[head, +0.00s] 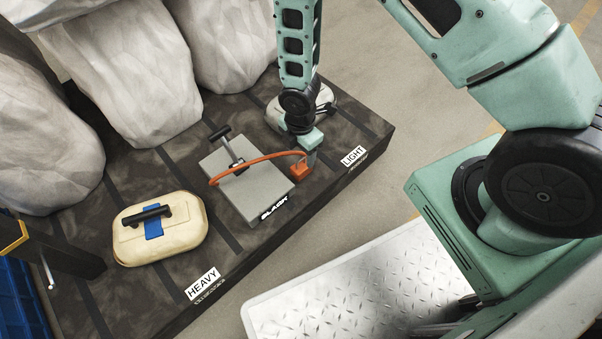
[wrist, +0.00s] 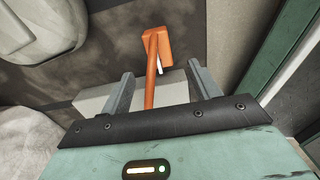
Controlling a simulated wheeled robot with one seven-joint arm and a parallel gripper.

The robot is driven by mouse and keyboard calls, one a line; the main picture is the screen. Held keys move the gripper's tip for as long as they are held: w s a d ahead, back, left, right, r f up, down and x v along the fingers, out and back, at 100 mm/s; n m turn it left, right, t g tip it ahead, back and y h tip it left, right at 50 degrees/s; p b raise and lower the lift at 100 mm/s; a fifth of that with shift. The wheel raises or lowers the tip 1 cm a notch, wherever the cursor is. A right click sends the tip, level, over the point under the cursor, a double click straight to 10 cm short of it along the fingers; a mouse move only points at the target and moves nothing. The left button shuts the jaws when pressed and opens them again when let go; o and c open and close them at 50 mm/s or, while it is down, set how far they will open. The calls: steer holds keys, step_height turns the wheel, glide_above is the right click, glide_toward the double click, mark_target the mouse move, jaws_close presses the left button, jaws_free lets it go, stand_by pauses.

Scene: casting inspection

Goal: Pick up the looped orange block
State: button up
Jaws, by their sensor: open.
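The looped orange block (head: 300,172) is a small orange block with a long curved orange loop. It sits on the dark surface between the grey slab and the LIGHT label in the head view. Its loop arches left over the grey slab (head: 230,185). My gripper (head: 310,155) is just above and behind the block, and hides part of it. In the wrist view the orange block (wrist: 158,45) lies beyond the fingertips. The loop runs back between the two spread fingers of my gripper (wrist: 160,75). I cannot tell whether a finger touches it.
The grey slab has a black T-shaped handle (head: 228,148). A cream case (head: 180,238) with a black handle and blue strap stands at left. Large pale sacks (head: 130,75) line the back. A round pale object (head: 318,105) is behind my arm. The dark platform (head: 130,300) ends at the right.

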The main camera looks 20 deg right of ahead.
mark_target(301, 165)
steer(key=f+b, duration=0.2)
steer(key=f, duration=0.2)
steer(key=f+b, duration=0.3)
steer(key=f, duration=0.1)
steer(key=shift+w+d+f, duration=0.15)
steer(key=shift+d, duration=0.05)
steer(key=c, duration=1.2)
steer(key=shift+o, duration=0.2)
steer(key=shift+r, duration=0.2)
